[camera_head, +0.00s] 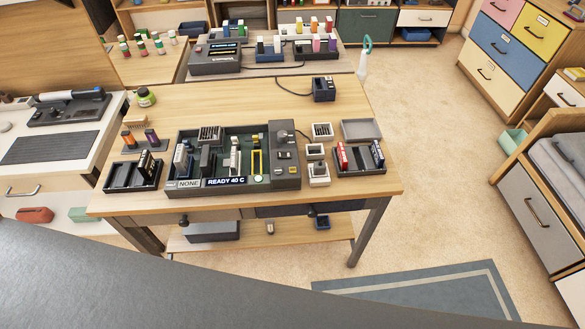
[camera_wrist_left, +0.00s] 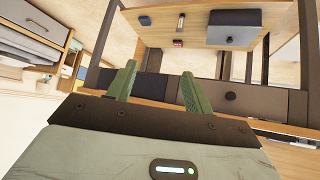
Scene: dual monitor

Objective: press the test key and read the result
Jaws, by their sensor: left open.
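The test unit (camera_head: 222,188) stands on the wooden table in the head view. Its front displays (camera_head: 226,181) read "NONE" and "READY 40 C". Modules stand upright in its open tray, and a dark raised block (camera_head: 284,150) with small controls forms its right end. A small pale round button (camera_head: 257,178) shows at the front right of the tray; I cannot tell whether it is the test key. My left gripper (camera_wrist_left: 158,69) shows only in the left wrist view. Its green fingers are apart and empty, near the table's drawer fronts and lower shelf, away from the unit. My right gripper is not in view.
Dark racks (camera_head: 133,175) and (camera_head: 361,158) with modules flank the unit. Small white boxes (camera_head: 319,174) stand at its right. The table's lower shelf (camera_wrist_left: 212,27) and a drawer knob (camera_wrist_left: 231,96) show in the left wrist view. Floor is free right of the table.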

